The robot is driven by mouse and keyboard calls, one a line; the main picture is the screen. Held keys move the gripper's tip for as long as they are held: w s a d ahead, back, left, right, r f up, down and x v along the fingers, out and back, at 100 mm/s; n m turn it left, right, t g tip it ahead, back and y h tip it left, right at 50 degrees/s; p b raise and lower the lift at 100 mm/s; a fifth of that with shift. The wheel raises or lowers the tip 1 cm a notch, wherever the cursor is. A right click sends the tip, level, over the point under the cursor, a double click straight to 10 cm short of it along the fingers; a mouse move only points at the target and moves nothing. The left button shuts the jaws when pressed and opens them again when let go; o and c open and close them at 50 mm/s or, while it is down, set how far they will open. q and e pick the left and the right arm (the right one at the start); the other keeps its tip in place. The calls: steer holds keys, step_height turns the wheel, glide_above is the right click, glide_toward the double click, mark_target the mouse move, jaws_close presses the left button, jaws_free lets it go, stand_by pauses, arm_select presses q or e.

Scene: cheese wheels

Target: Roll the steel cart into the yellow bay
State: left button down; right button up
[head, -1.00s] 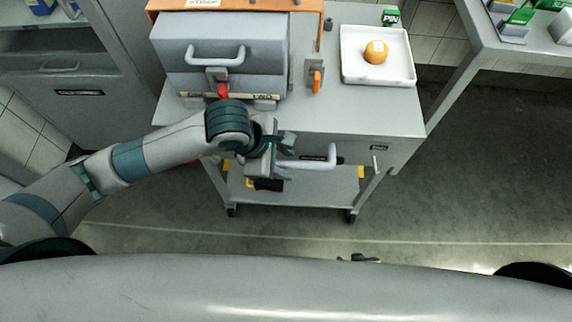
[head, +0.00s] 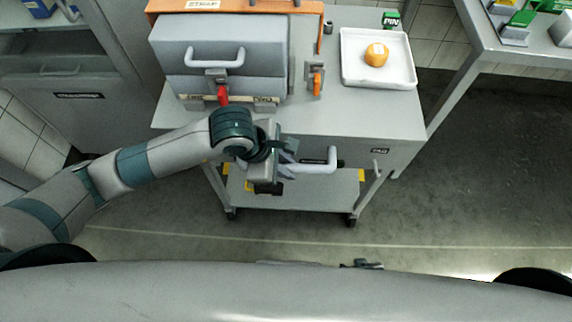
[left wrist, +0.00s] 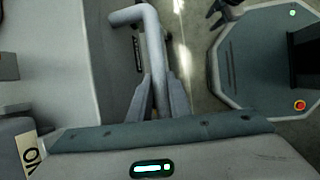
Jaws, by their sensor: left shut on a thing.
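The steel cart (head: 372,118) stands in the middle of the head view, its grey top loaded and its lower shelf (head: 318,190) and front wheels showing below. Its pale bar handle (head: 322,163) sticks out at the front. My left gripper (head: 290,158) is shut on this handle near its left end; in the left wrist view the fingers (left wrist: 158,98) stand on both sides of the handle (left wrist: 152,42). Small yellow patches (head: 249,186) show around the lower shelf; I cannot tell whether they mark the bay. A dark tip of my right gripper (head: 362,264) shows at the lower edge, mostly hidden.
The cart carries a grey box (head: 265,55) with a red latch (head: 222,95), an orange-handled clamp (head: 317,80) and a white tray (head: 350,72) with an orange cheese (head: 376,55). A table (head: 480,40) stands at right, a cabinet (head: 75,95) at left. Floor at right is clear.

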stand_by(0.3)
arm_select(q)
steer(key=shift+w+b, duration=0.95)
steer(key=shift+w, duration=1.25)
steer(key=shift+w+b, duration=1.1)
steer(key=shift+w, duration=0.9)
